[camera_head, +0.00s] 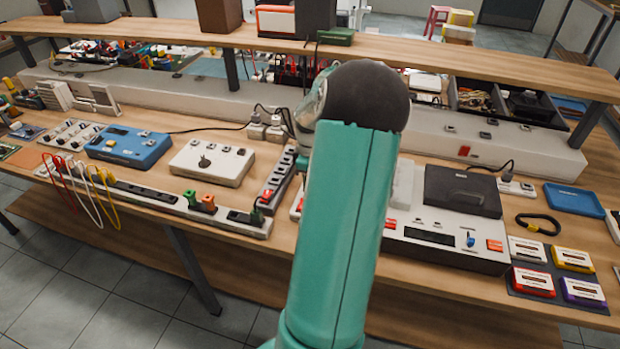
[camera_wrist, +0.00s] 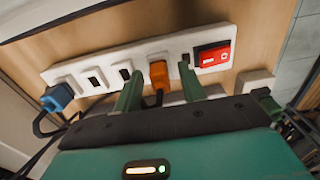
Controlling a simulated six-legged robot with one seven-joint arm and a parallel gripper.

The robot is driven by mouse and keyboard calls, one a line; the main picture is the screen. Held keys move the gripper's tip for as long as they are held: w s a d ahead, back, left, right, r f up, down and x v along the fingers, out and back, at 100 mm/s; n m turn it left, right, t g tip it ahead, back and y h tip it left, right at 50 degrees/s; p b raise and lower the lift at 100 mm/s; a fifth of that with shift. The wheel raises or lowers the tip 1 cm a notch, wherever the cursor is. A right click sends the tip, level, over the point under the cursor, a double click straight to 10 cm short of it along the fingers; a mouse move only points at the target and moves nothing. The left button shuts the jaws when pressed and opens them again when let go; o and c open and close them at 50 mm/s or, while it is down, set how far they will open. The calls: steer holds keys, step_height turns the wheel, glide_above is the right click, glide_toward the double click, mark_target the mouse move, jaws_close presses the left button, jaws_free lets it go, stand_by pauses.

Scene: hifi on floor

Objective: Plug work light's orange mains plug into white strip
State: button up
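In the wrist view the white strip (camera_wrist: 108,66) runs across the picture, with a row of sockets and a red switch (camera_wrist: 212,55) at its right end. The orange plug (camera_wrist: 158,73) is at a socket position near the switch, with a dark cable below it. Whether it is fully seated I cannot tell. My gripper (camera_wrist: 161,70) has one finger on each side of the orange plug, with visible gaps, so it is open around it. In the head view my arm hides the gripper.
A blue plug (camera_wrist: 57,97) with a dark cable is at the strip's left end. In the head view a blue device (camera_head: 128,147), a white box (camera_head: 212,162) and a large grey-white unit (camera_head: 450,240) crowd the bench. A raised shelf (camera_head: 470,66) runs behind.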

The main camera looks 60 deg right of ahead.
steer(key=shift+r, duration=0.1)
step_height(320, 180, up, 19)
steer(key=shift+f, duration=0.2)
stand_by(1.1)
